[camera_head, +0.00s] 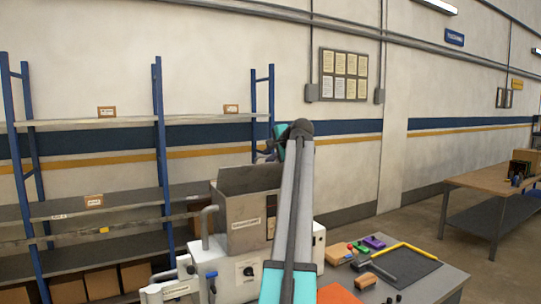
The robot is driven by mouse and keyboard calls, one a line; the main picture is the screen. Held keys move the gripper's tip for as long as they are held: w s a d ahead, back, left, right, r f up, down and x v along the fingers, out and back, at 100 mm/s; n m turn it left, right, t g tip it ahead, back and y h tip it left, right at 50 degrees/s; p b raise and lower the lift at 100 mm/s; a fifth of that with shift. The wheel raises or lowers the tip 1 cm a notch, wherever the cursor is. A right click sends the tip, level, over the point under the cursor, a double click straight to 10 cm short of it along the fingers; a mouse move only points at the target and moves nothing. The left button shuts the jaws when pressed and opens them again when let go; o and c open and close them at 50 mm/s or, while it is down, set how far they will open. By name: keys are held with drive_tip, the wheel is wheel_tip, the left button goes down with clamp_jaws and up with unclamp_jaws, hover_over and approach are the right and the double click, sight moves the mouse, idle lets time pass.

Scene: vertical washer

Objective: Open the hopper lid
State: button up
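The hopper (247,222) is a grey metal box with a white label on its front, on top of a white machine. A darker grey panel (248,179) rises at the top of the hopper. I cannot tell whether it is a raised lid or the inside of the back wall. My arm crosses the picture in front of the hopper's right side and hides part of it. My gripper (265,155) seems to be the small dark part just above the hopper's upper right, largely hidden behind my arm. Its fingers are too small to read, and contact with the hopper cannot be told.
The white machine (231,272) has a front knob and pipes at its left. A grey table (432,284) at right carries tools, a yellow bar and a dark mat. Blue-post shelves (95,123) stand at left. A wooden workbench (490,181) is far right, with open floor before it.

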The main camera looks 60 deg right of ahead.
drive_tip(key=shift+a+f, duration=0.15)
drive_tip(key=shift+f, duration=0.25)
drive_tip(key=b+v, duration=0.4)
drive_tip(key=v, duration=1)
drive_tip(key=shift+d+r, duration=0.2)
drive_tip(key=shift+r, duration=0.2)
